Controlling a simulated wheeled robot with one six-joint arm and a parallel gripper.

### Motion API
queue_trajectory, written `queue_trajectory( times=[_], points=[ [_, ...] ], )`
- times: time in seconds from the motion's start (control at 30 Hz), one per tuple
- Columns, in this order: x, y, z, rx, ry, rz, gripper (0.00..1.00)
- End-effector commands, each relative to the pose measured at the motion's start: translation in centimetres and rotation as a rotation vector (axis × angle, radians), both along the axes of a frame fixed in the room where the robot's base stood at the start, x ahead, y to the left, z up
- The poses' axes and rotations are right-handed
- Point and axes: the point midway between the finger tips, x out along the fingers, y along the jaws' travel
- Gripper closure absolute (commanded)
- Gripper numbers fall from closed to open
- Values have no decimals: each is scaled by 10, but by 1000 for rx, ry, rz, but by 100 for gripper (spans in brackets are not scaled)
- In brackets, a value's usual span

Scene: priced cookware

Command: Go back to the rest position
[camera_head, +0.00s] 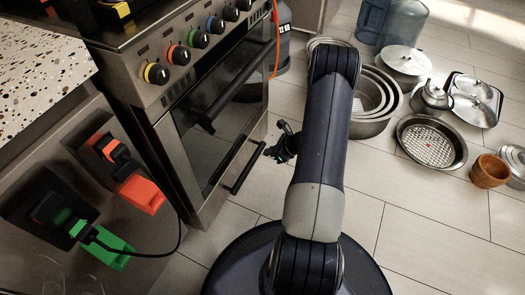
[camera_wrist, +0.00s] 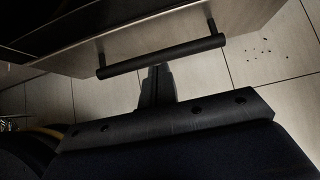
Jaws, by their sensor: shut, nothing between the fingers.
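My arm reaches forward over the tiled floor in the head view. My gripper (camera_head: 284,141) shows small beside the arm, in front of the oven's lower drawer. In the wrist view the fingers of my gripper (camera_wrist: 157,88) are together and empty, pointing at the dark bar handle (camera_wrist: 160,56) of the drawer. I cannot tell from this view whether the fingertips touch the handle; no gap is clearly visible. The same lower handle shows in the head view (camera_head: 247,168).
The oven (camera_head: 205,110) with coloured knobs stands at left, by a counter with plugs (camera_head: 140,193). Pots (camera_head: 372,100), a round perforated pan (camera_head: 431,142), a wooden bowl (camera_head: 490,171) and a kettle (camera_head: 436,95) lie on the floor at right. Floor in the lower right is clear.

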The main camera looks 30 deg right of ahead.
Motion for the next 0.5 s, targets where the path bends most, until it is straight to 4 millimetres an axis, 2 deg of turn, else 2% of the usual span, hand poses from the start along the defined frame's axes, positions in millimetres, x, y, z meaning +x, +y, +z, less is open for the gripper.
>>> queue_trajectory(
  times=[0.1, 0.5],
  points=[
    [-6, -3, 7, -1, 1, 0, 100],
    [-7, -4, 7, 0, 1, 1, 100]
  ],
)
